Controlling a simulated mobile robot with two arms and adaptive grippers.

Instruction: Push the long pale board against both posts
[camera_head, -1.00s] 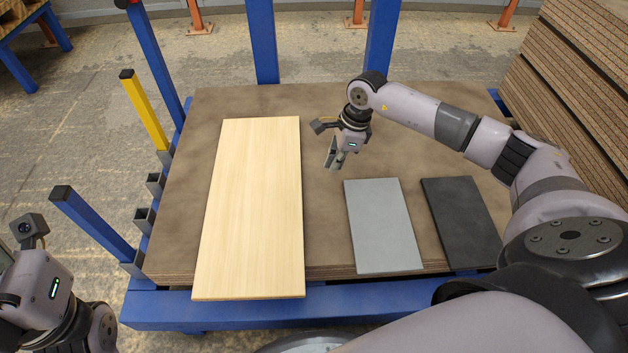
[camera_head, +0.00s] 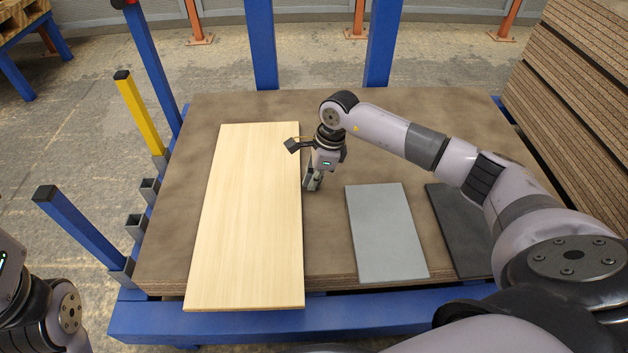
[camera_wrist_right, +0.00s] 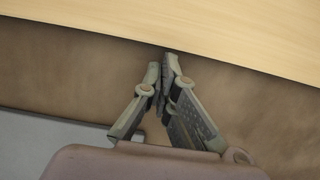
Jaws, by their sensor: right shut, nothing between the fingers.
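The long pale board (camera_head: 248,220) lies flat on a brown panel, its near end sticking out past the panel's front edge. It also shows in the right wrist view (camera_wrist_right: 240,28). My right gripper (camera_head: 311,186) is shut and empty, low beside the board's right long edge. In the right wrist view its fingertips (camera_wrist_right: 166,62) are at that edge; I cannot tell if they touch. On the left side stand a yellow post (camera_head: 140,115) and a blue post (camera_head: 80,228), with brown panel between them and the board. My left gripper's fingers are out of view.
A grey board (camera_head: 386,235) and a dark board (camera_head: 462,225) lie right of my gripper. Two blue uprights (camera_head: 262,45) (camera_head: 380,45) stand at the back. Another blue upright (camera_head: 152,65) stands at the back left. Stacked boards (camera_head: 575,85) stand at the right.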

